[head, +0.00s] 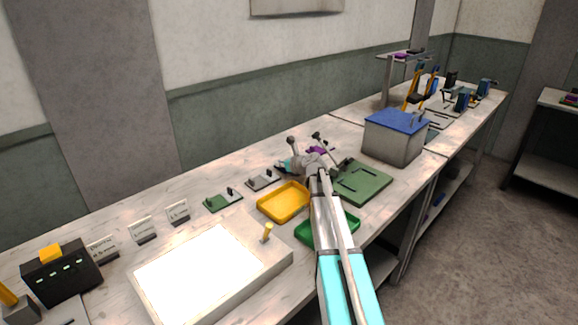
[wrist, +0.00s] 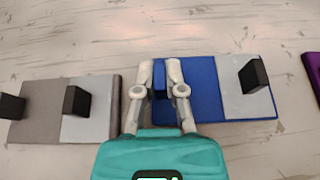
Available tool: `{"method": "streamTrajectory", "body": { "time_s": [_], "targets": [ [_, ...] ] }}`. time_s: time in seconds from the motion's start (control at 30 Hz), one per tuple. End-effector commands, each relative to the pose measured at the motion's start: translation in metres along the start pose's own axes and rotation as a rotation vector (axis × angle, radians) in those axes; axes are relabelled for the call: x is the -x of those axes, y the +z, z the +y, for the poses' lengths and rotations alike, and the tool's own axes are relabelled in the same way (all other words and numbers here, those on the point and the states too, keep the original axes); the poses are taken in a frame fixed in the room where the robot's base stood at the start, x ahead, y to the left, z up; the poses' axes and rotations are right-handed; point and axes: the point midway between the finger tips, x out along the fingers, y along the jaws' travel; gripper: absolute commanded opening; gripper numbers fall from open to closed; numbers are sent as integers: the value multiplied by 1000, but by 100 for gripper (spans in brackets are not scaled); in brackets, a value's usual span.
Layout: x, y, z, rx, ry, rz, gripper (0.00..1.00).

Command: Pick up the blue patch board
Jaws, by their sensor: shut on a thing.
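The blue patch board (wrist: 204,88) lies flat in the wrist view, with a pale grey plate and a black upright block on its right part. My gripper (wrist: 160,72) is shut on the small blue upright tab at the board's left end, one finger on each side. I cannot tell whether the board touches the bench. In the head view my gripper (head: 308,163) is over the back of the bench, and my arm and gripper hide the blue board there.
A grey board (wrist: 40,115) lies just left of the blue one, and a purple board (wrist: 313,72) is at the right edge. The head view shows a yellow tray (head: 262,205), a green tray (head: 307,238), a green mat (head: 372,190) and a blue-lidded box (head: 390,147) nearby.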

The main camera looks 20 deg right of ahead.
Motion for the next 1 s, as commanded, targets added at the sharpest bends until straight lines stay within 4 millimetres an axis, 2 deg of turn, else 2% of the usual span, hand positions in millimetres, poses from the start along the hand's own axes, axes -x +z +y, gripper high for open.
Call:
{"method": "streamTrajectory", "body": {
  "time_s": [0.57, 0.97, 1.0],
  "targets": [
    [2, 5, 0, 0, 0, 0, 0],
    [14, 34, 0, 0, 0, 0, 0],
    [21, 36, 2, 0, 0, 0, 0]
  ]
}}
